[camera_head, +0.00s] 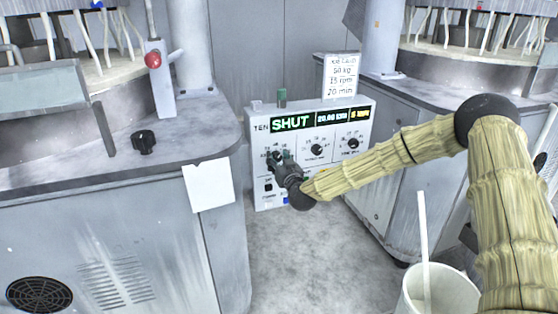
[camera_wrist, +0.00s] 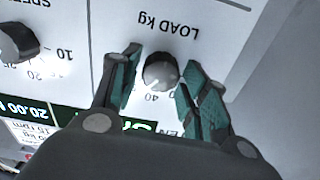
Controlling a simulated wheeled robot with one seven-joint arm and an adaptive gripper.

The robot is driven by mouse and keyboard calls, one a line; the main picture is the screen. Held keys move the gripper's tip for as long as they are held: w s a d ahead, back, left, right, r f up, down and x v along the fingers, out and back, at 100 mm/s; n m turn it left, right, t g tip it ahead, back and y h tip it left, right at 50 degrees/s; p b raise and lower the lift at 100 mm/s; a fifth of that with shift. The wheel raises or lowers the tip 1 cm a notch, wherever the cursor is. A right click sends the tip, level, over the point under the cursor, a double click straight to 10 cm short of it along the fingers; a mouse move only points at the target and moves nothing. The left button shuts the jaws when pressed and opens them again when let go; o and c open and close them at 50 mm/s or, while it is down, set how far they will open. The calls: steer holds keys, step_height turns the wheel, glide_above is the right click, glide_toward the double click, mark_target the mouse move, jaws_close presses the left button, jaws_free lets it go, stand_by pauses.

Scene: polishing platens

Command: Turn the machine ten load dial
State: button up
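The control panel (camera_head: 330,125) of machine ten is a white box whose display reads "TEN", "SHUT", a figure that looks like 20.00 and a yellow field. The load dial (camera_wrist: 160,72) is a grey knob under the label "LOAD kg", which appears upside down in the wrist view. My gripper (camera_wrist: 157,82) is open, with one teal-padded finger on each side of the dial. Small gaps show between the fingers and the knob. In the head view my gripper (camera_head: 280,160) covers the dial at the panel's left.
A middle dial (camera_head: 317,149) and a right dial (camera_head: 352,143) sit beside it. A card (camera_head: 340,76) above reads 50 kg, 15 rpm, 20 min. A red-knobbed lever (camera_head: 153,60) and black knob (camera_head: 143,142) are on the left machine. A white bucket (camera_head: 440,295) stands front right.

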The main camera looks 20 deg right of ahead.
steer(key=c, duration=0.5)
steer(key=o, duration=1)
steer(key=shift+s, duration=0.1)
steer(key=s, duration=1.1)
steer(key=shift+s+d, duration=0.25)
steer(key=shift+s, duration=0.15)
